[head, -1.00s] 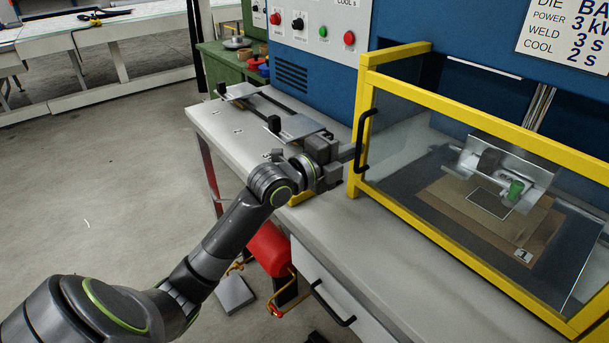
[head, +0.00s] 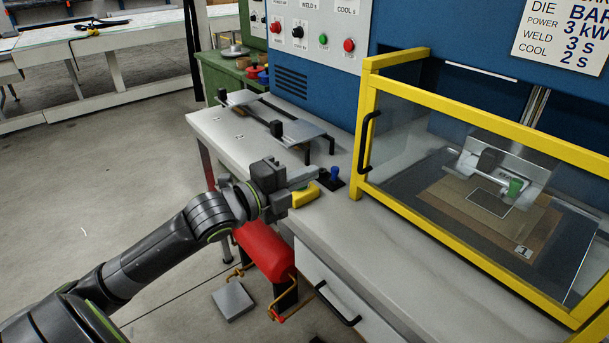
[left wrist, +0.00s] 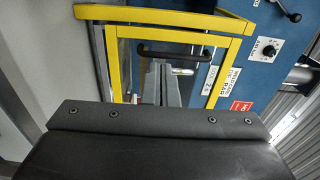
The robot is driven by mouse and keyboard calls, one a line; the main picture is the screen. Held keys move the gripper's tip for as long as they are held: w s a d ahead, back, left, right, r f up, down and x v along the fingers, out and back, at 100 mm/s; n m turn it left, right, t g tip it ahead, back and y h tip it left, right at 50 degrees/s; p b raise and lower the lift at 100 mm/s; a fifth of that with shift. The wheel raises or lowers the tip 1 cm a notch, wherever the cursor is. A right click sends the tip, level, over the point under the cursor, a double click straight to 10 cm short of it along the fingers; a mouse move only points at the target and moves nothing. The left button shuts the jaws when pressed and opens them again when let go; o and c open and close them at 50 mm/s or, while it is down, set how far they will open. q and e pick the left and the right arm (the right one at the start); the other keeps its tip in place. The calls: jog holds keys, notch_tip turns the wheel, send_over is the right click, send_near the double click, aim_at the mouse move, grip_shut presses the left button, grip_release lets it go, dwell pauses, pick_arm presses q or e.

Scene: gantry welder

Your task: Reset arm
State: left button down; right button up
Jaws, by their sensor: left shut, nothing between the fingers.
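My left gripper (head: 312,178) is shut and empty. It is over the left part of the grey bench (head: 400,240), short of the yellow-framed clear guard (head: 372,95). The guard's black handle (head: 368,140) is to the right of the fingertips and apart from them. In the left wrist view the closed fingers (left wrist: 158,84) point toward the guard frame (left wrist: 118,60), with the black handle (left wrist: 165,50) beyond them. My right gripper is in neither view.
A small blue-knobbed part (head: 334,173) stands on the bench by the fingertips. A yellow piece (head: 306,195) is just below the gripper. A rail fixture (head: 297,130) lies behind. A red tank (head: 264,250) and drawer handle (head: 337,305) are below the bench top.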

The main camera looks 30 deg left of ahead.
pick_arm(q)
jog(key=s+a+f+n+g+y, duration=0.1)
jog(key=s+f+n+g+y, duration=0.1)
jog(key=s+f+n, duration=0.3)
jog(key=s+f+n+g+y, duration=0.1)
jog(key=f+n+y, duration=0.1)
jog(key=f, duration=0.5)
jog(key=s+a+f+n+g+y, duration=0.1)
jog(key=s+f+n+g+y, duration=0.15)
jog(key=f+n, duration=0.2)
jog(key=s+d+f+n+g+y, duration=0.1)
jog(key=s+f+n+g, duration=0.3)
jog(key=s+f+n, duration=0.45)
jog(key=s+f+n+g+y, duration=0.1)
jog(key=s+f+n+g, duration=0.4)
jog(key=s, duration=0.6)
notch_tip(320, 180, down, 23)
jog(key=a+m, duration=0.1)
jog(key=m, duration=0.1)
jog(key=s+d+f+g+h+p, duration=0.1)
jog(key=s+f, duration=1.3)
jog(key=f, duration=0.2)
jog(key=shift+s, duration=0.4)
jog(key=shift+d+f, duration=0.1)
